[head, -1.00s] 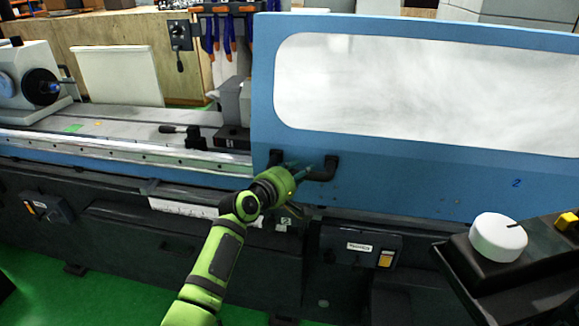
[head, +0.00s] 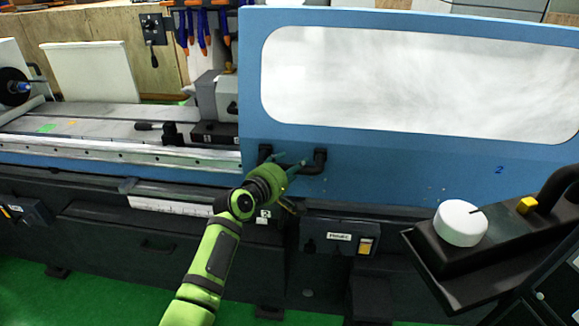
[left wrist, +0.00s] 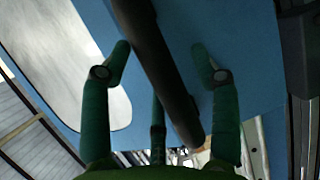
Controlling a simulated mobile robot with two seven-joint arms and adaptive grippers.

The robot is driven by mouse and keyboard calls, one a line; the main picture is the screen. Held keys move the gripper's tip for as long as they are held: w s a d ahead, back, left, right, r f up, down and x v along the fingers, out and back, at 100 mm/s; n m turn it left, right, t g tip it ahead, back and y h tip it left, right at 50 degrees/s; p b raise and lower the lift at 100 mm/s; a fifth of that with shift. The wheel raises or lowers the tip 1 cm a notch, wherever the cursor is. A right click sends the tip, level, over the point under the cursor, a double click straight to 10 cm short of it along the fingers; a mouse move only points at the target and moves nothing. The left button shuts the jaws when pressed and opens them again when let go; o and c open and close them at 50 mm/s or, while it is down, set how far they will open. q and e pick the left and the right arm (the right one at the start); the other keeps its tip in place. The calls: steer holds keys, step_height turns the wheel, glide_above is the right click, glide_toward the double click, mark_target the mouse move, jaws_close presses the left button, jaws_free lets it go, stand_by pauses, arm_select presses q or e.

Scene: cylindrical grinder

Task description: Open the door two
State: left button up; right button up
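The blue door (head: 400,180) has a large white window and a small 2 at its lower right. It stands across the right part of the grinder, with the bed to its left uncovered. Its black handle (head: 320,161) sits near the lower left corner. My green left gripper (head: 291,168) is at the handle. In the left wrist view the handle bar (left wrist: 160,65) runs between the spread fingers of the left gripper (left wrist: 165,68). A gap shows beside the bar, so the fingers are around it but not closed. My right gripper is not in view.
A dark control panel with a white knob (head: 460,223) stands at the front right, near the door. A small switch box (head: 340,237) is on the machine front below the handle. Green floor (head: 110,290) is clear at the lower left.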

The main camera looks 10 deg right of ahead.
arm_select(q)
steer(key=shift+a, duration=0.1)
steer(key=v, duration=1.2)
